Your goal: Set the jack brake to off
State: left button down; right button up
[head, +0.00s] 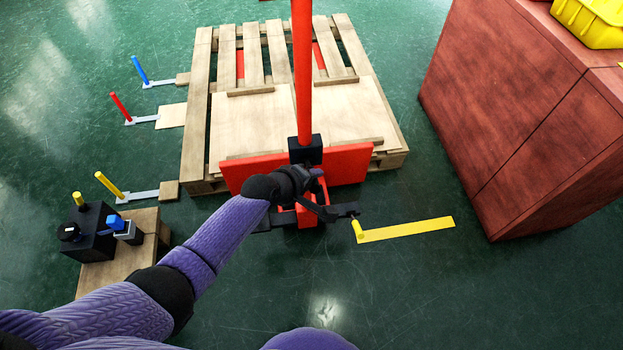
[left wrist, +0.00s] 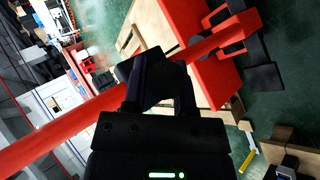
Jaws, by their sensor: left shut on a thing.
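The red pallet jack stands at the front of a wooden pallet (head: 195,120), its upright red pole (head: 304,70) rising from a black block (head: 305,152). The pole also crosses the left wrist view diagonally (left wrist: 50,135). A flat yellow bar (head: 410,230) sticks out to the right near the floor from the jack's dark lower part. My left gripper (head: 322,207) is in front of the jack's base, left of the yellow bar and apart from it. It is shut on a part of the jack. My arm and fingers hide the exact contact. My right gripper is out of view.
A small wooden stand (head: 118,265) with dark switch boxes (head: 98,243) is at lower left. Yellow (head: 110,185), red (head: 121,107) and blue (head: 140,70) levers stand left of the pallet. A red-brown cabinet (head: 500,100) closes off the right. The floor at front right is clear.

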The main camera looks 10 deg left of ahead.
pick_arm(q)
jog(key=shift+w+r+g, duration=0.15)
jog(key=shift+r+g, duration=0.15)
jog(key=shift+r, duration=0.05)
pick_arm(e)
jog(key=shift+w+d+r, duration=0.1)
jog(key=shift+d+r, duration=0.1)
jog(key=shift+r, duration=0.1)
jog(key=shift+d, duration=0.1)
pick_arm(q)
jog(key=shift+c, duration=2)
grip_release()
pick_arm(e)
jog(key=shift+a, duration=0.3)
pick_arm(q)
jog(key=shift+a+r+p, duration=0.15)
jog(key=shift+r+p, duration=0.1)
jog(key=shift+p, duration=0.25)
jog(key=p+v, duration=0.7)
jog(key=v, duration=0.2)
jog(key=shift+a, duration=0.15)
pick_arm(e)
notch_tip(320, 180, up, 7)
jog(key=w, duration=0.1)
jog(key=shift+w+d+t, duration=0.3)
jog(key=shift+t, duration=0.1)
